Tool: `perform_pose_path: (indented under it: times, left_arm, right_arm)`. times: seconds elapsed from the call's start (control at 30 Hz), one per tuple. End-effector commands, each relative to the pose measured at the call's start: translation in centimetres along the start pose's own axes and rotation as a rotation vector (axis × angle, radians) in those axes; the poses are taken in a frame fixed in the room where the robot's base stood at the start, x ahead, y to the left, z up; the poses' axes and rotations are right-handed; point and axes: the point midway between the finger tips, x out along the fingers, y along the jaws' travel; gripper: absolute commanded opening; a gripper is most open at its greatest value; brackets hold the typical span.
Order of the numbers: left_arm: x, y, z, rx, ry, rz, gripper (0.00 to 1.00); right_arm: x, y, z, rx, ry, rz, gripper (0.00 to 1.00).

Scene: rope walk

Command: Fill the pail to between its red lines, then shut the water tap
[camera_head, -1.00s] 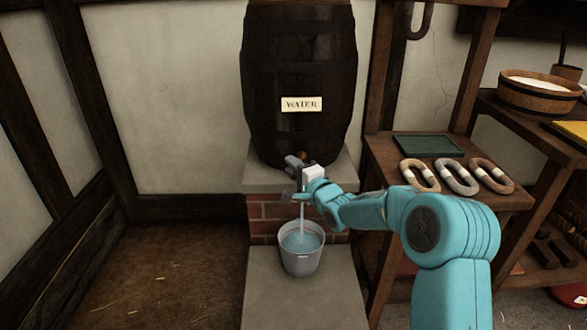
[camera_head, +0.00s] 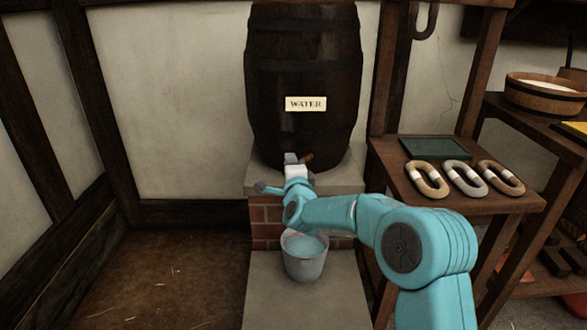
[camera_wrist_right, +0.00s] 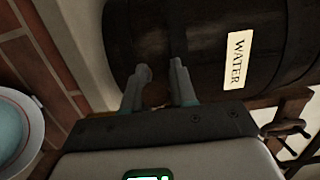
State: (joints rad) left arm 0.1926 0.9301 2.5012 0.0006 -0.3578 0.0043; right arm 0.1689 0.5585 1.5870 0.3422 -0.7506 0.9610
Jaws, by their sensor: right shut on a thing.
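The dark water barrel (camera_head: 303,60) stands on its brick base, with a "WATER" label. Its wooden tap (camera_head: 308,157) is mostly hidden behind my right gripper (camera_head: 288,165), which is shut on the tap at the barrel's foot. In the right wrist view the two fingers (camera_wrist_right: 158,88) are at the barrel's front. The grey pail (camera_head: 304,267) stands upright below, with pale blue water (camera_head: 304,246) in it. My arm hides the spout; no stream shows above the pail. My left gripper is not in view.
The pail stands on a stone slab (camera_head: 300,300). A wooden tub (camera_head: 545,95) stands farther right. The floor at left is open.

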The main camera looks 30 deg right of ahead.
Motion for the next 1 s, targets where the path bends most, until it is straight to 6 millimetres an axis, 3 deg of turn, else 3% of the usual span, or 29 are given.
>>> perform_pose_path:
  times: [0.3,0.8,0.83,0.87,0.9,1.0]
  left_arm:
    - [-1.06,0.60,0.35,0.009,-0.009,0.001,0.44]
    - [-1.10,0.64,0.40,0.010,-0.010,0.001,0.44]
    - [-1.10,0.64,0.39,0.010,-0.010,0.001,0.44]
    - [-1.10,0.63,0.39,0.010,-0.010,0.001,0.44]
    - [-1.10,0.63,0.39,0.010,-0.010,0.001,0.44]
    - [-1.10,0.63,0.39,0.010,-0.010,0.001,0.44]
  right_arm:
    - [0.60,-0.03,0.31,-0.001,0.120,0.002,0.00]
    - [0.71,-0.04,0.28,0.001,0.141,-0.001,0.00]
    - [0.72,-0.05,0.28,0.001,0.141,-0.001,0.33]
    - [0.72,-0.06,0.29,0.001,0.141,-0.001,0.42]
    - [0.72,-0.06,0.29,0.001,0.141,-0.001,0.47]
    - [0.71,-0.03,0.30,0.001,0.140,-0.001,0.47]
